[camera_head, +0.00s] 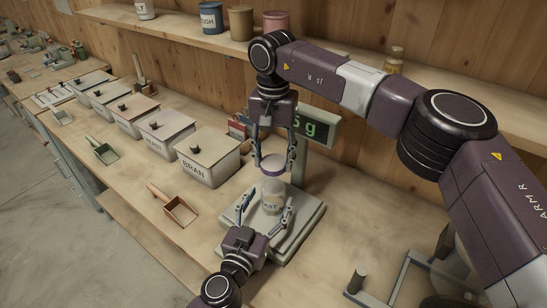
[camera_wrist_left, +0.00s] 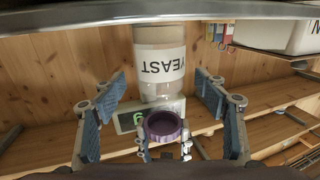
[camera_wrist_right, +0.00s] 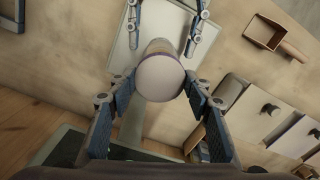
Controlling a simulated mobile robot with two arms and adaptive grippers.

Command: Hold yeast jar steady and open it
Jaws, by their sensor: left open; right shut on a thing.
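The clear yeast jar (camera_head: 271,197) stands upright on the scale plate (camera_head: 300,225); its YEAST label reads upside down in the left wrist view (camera_wrist_left: 160,62). Its purple-rimmed lid (camera_head: 273,165) is off, held just above the mouth by my right gripper (camera_head: 273,158), which is shut on it. In the right wrist view the pale lid top (camera_wrist_right: 160,78) sits between the fingertips and hides much of the jar. My left gripper (camera_head: 265,207) is open, with a finger on either side of the jar and gaps showing. The lid's ring also shows in the left wrist view (camera_wrist_left: 162,126).
The scale display (camera_head: 315,127) stands behind the jar. A BRAN bin (camera_head: 208,157) and several other lidded bins line the bench to the left. A wooden scoop (camera_head: 180,210) lies left of the scale. A metal frame (camera_head: 400,275) is at front right.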

